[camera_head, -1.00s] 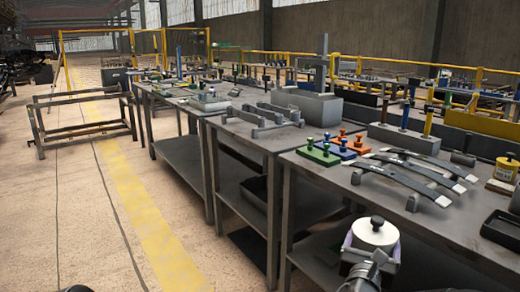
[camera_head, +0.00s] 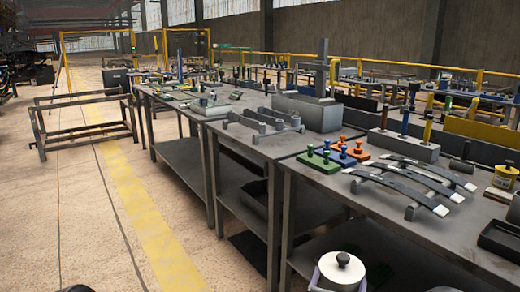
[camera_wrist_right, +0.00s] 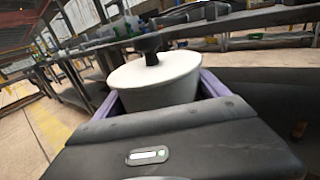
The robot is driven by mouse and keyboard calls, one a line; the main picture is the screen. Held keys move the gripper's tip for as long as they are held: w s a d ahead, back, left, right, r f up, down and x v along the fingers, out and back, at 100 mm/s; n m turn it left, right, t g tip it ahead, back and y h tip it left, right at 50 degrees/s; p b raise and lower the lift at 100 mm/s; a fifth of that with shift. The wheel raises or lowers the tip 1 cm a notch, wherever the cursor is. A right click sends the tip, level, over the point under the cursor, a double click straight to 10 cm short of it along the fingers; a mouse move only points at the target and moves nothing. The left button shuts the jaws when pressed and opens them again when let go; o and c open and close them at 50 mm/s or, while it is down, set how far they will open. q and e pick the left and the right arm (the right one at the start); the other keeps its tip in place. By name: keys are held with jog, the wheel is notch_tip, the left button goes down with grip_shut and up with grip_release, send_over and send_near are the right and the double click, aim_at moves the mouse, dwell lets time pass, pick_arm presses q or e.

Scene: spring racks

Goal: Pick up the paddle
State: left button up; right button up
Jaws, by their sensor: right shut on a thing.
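A white round pot-like thing with a black knob (camera_head: 338,270) is held by my right gripper (camera_head: 340,280) at the bottom of the head view, in front of the table edge. In the right wrist view the white thing (camera_wrist_right: 155,85) sits upright between the purple fingers (camera_wrist_right: 212,85), which are shut on it. Its lower part is hidden by the gripper body. I cannot tell which thing is the paddle; no plain paddle shape shows. My left gripper is not clearly seen; only a dark sliver shows at the bottom left.
The near table (camera_head: 400,225) holds curved spring leaves (camera_head: 410,190), coloured knobbed blocks (camera_head: 335,157), a yellow pot (camera_head: 505,179) and a black tray (camera_head: 500,240). A grey box (camera_head: 308,110) stands farther back. The floor with a yellow stripe (camera_head: 145,225) is clear at left.

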aim_at(344, 277)
jog(key=s+r+m+h+p, duration=0.1)
jog(key=p, duration=0.2)
jog(key=s+r+m+g+h+p, duration=0.1)
jog(key=p, duration=0.2)
jog(key=s+r+g+h+p, duration=0.1)
jog(key=s+h+p, duration=0.1)
jog(key=p, duration=0.1)
jog(key=shift+a+r+m, duration=0.2)
jog(key=shift+a+m, duration=0.15)
jog(key=shift+m, duration=0.05)
jog(key=s+d+m+g+h+p, duration=0.1)
jog(key=s+m+g+h+p, duration=0.2)
jog(key=s+p, duration=0.3)
jog(key=shift+r+g, duration=0.3)
